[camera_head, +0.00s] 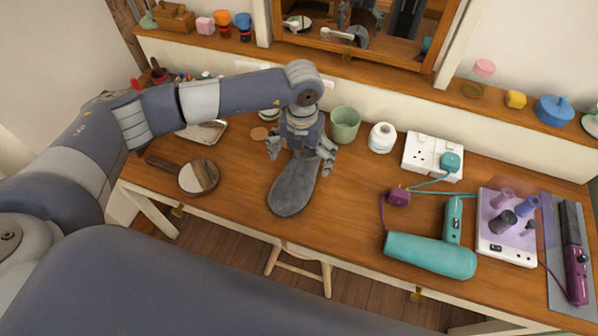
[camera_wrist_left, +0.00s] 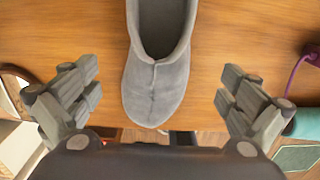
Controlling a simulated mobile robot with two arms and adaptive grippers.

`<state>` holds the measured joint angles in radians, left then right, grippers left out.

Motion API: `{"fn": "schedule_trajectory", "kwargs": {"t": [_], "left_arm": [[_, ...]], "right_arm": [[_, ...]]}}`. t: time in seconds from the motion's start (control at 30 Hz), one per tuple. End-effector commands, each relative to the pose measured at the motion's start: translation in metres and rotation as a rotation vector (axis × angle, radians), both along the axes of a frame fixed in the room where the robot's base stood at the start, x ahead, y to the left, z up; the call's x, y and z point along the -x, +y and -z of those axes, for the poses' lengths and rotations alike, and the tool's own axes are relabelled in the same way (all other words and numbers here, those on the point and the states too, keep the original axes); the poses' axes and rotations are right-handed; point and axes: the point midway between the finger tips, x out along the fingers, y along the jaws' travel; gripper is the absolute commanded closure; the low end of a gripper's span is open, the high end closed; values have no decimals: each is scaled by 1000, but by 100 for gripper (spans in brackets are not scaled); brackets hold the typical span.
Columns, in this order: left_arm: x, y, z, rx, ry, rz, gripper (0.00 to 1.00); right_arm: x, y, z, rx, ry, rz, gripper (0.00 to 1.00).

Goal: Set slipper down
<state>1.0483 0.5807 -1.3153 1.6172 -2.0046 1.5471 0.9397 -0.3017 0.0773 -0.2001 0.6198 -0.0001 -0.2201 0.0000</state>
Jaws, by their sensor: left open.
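A grey slipper (camera_head: 293,186) lies on the wooden dressing table (camera_head: 238,167), its rounded end towards the front edge. In the left wrist view the slipper (camera_wrist_left: 157,88) shows its opening at the top and its toe near the table edge. My left gripper (camera_head: 301,157) is open above the slipper's rear part. Its fingers stand apart, one on each side, and in the left wrist view (camera_wrist_left: 158,92) there is clear space between each finger and the slipper. The gripper hides part of the slipper in the head view. My right gripper is not in view.
A hand mirror (camera_head: 199,177) lies left of the slipper. A green cup (camera_head: 344,123) and a white jar (camera_head: 382,137) stand behind it. A teal hair dryer (camera_head: 430,255), a socket box (camera_head: 432,156) and a purple styler (camera_head: 575,255) are at right. A stool (camera_head: 298,262) is below.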

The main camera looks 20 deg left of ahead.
Motion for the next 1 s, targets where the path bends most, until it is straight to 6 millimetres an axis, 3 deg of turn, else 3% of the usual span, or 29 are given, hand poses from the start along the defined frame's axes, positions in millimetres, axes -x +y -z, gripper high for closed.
{"fn": "schedule_trajectory", "kwargs": {"t": [0.27, 0.5, 0.8, 0.87, 1.0], "left_arm": [[0, 2, 23, 0, 3, -1, 0], [0, 3, 58, 2, 2, 0, 0], [-1, 3, 64, 3, -1, 1, 0], [-1, 3, 64, 3, -1, 1, 11], [-1, 3, 64, 3, -1, 1, 43]], "right_arm": [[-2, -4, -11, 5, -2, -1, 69], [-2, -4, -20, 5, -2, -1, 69], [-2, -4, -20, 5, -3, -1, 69], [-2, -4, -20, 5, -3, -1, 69], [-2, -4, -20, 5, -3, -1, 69]]}}
